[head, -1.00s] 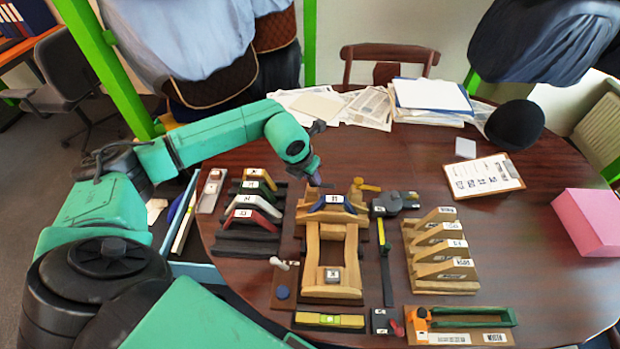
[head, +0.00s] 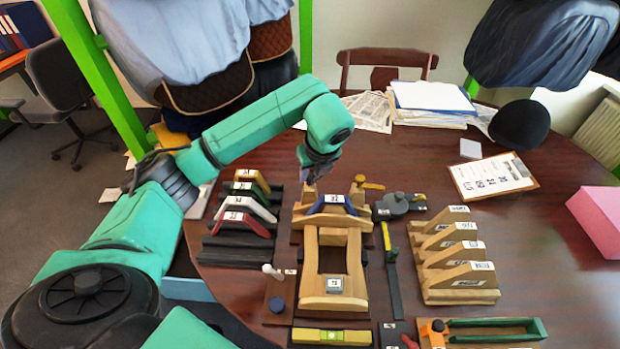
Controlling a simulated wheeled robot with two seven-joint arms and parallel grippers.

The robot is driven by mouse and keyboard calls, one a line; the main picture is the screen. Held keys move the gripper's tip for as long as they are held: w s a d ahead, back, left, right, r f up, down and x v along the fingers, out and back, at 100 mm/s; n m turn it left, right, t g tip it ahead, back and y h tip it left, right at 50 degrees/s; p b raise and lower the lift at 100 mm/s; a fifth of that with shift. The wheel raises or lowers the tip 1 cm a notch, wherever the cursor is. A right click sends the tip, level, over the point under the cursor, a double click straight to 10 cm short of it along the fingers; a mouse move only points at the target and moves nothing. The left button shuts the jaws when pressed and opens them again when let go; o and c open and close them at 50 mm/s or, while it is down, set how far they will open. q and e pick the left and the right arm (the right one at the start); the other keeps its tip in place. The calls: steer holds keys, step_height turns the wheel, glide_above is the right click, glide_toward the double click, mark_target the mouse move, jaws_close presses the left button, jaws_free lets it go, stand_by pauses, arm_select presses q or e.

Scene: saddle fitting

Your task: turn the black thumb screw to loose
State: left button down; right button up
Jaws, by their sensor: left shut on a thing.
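The wooden saddle tree (head: 310,262) lies on its dark base in the middle of the table. A blue arched piece (head: 332,200) with a white label sits across its far end. My left gripper (head: 311,177) points down at the far left corner of the tree, by a small wooden post (head: 309,191). It is shut on the black thumb screw there; the screw is mostly hidden by the dark fingertips, so its turn cannot be read. My right gripper is not in view.
Coloured arches (head: 240,217) stand in a rack on the left. A dark grey gauge (head: 392,206), a strap tool (head: 391,265) and wooden wedges (head: 458,272) are on the right. A spirit level (head: 331,337) lies in front. The right of the table has free room around the clipboard (head: 492,175).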

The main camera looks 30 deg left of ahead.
arm_select(q)
steer(key=shift+w+n+y, duration=0.15)
steer(key=shift+n+y, duration=0.15)
steer(key=shift+n, duration=0.7)
steer(key=shift+r+n+g, duration=0.15)
steer(key=shift+n+g, duration=0.35)
steer(key=shift+n, duration=0.4)
steer(key=shift+w+n+g+y+p, duration=0.15)
steer(key=shift+n+g+p, duration=0.25)
steer(key=shift+n, duration=0.55)
steer(key=shift+w+n+g+y+p, duration=0.15)
steer(key=shift+n+g+p, duration=0.2)
steer(key=shift+n, duration=0.6)
steer(key=shift+s, duration=0.1)
steer(key=c, duration=0.6)
jaws_free()
steer(key=shift+d, duration=0.1)
